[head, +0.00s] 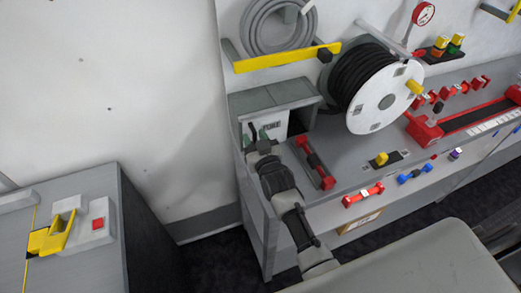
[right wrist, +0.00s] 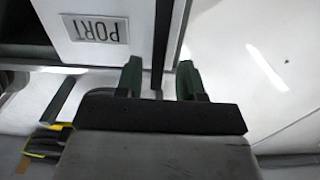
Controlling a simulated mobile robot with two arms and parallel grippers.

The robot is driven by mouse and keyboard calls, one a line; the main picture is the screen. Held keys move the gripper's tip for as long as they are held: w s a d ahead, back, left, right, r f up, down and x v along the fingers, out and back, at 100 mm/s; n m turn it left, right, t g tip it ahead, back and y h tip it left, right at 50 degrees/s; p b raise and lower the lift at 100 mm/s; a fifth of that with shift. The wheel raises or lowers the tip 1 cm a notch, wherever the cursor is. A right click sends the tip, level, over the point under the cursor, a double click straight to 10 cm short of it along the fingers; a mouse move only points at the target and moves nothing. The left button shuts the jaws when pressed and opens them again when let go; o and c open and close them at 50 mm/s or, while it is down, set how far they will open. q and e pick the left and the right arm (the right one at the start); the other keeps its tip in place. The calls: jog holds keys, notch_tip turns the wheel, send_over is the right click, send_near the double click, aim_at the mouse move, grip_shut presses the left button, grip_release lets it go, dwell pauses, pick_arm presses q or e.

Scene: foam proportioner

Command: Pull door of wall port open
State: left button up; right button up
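The wall port is a grey box (head: 285,93) with a white door marked PORT (head: 271,125), low on the wall at the bench's left end. In the right wrist view the white door (right wrist: 88,52) shows its label upside down. A narrow dark upright bar (right wrist: 160,45) runs along the door's side. My right gripper (head: 263,135) is at the door's lower left in the head view. In the right wrist view its green fingertips (right wrist: 159,80) are apart, with the bar's end between them; I cannot tell whether they touch it. My left gripper is not in view.
A hose reel (head: 386,102) stands right of the port. A red-ended bar (head: 315,163) lies on the bench beside my arm. A yellow-edged shelf (head: 285,59) is above. A grey cabinet with a yellow lever (head: 58,235) stands at lower left.

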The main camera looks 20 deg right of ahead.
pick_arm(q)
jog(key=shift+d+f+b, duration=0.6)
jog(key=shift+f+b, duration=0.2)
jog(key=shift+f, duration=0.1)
pick_arm(e)
jog(key=s, duration=0.9)
jog(key=shift+s, duration=0.35)
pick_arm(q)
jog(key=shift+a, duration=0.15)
pick_arm(e)
jog(key=shift+d, duration=0.1)
